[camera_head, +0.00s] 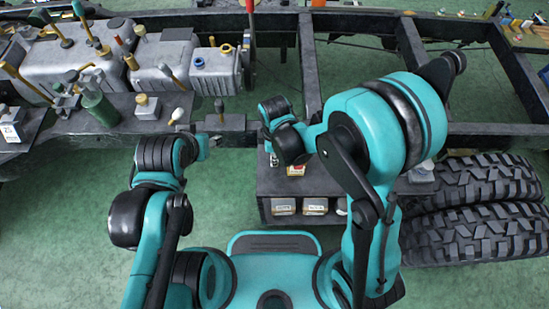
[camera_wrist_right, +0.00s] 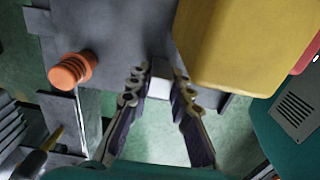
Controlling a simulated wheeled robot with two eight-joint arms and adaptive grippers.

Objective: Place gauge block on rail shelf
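A small pale grey block, likely the gauge block (camera_wrist_right: 160,86), sits between the fingertips of my right gripper (camera_wrist_right: 159,80) in the right wrist view. The fingers lean in to its sides and appear to hold it. In the head view my right arm hides this gripper and the block. My left gripper (camera_head: 210,141) is small and mostly hidden beyond its wrist, so its fingers are unclear. A dark shelf along the chassis rail (camera_head: 70,131), possibly the rail shelf, is at the left of the head view.
A green bottle (camera_head: 101,107) and other parts stand on that shelf. A dark stand (camera_head: 345,187) with labelled bins is below my right arm. Large tyres (camera_head: 470,215) lie at the right. The wrist view shows a yellow object (camera_wrist_right: 235,45) close by and an orange cylinder (camera_wrist_right: 70,70).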

